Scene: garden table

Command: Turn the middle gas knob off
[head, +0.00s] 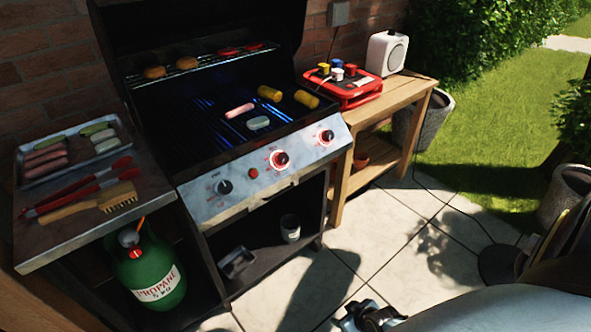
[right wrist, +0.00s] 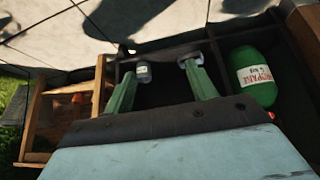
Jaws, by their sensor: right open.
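The grill's front panel (head: 205,208) carries three knobs. The middle gas knob (head: 279,159) shows a glowing red ring, as does the right knob (head: 326,136). The left knob (head: 224,187) is dark. A small red button (head: 253,173) sits between the left and middle knobs. Blue flames show under the grate. My right gripper (head: 368,318) is at the bottom edge of the head view, well below and in front of the panel, touching nothing. In the right wrist view its green fingers (right wrist: 160,66) stand apart and empty. My left gripper is out of view.
A side shelf with a food tray (head: 70,150), tongs and a brush is at left. A green propane bottle (head: 150,270) stands below it. A wooden table (head: 400,105) with a red caddy (head: 350,92) and white speaker (head: 387,53) is at right. The paving before the grill is clear.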

